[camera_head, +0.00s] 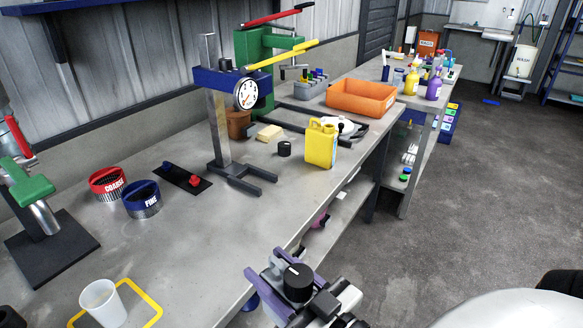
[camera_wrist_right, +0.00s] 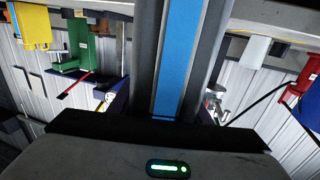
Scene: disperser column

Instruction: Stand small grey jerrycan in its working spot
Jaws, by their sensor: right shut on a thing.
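My right gripper (camera_head: 264,272), with purple fingers, is low in the head view, beyond the bench's front edge and over the floor side. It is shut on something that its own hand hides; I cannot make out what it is. No small grey jerrycan can be clearly made out. In the right wrist view, a dark grey bar with a blue stripe (camera_wrist_right: 180,60) fills the middle. A yellow square outline (camera_head: 153,301) marks the near bench top, and a white cup (camera_head: 103,303) stands at it. My left gripper is not seen.
A yellow jerrycan (camera_head: 321,143) stands near the bench edge, by a black cylinder (camera_head: 284,148) and a press with a gauge (camera_head: 246,94). Red and blue sieve rings (camera_head: 141,200) and an orange bin (camera_head: 361,97) stand on the bench (camera_head: 215,235). The bench between rings and front edge is clear.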

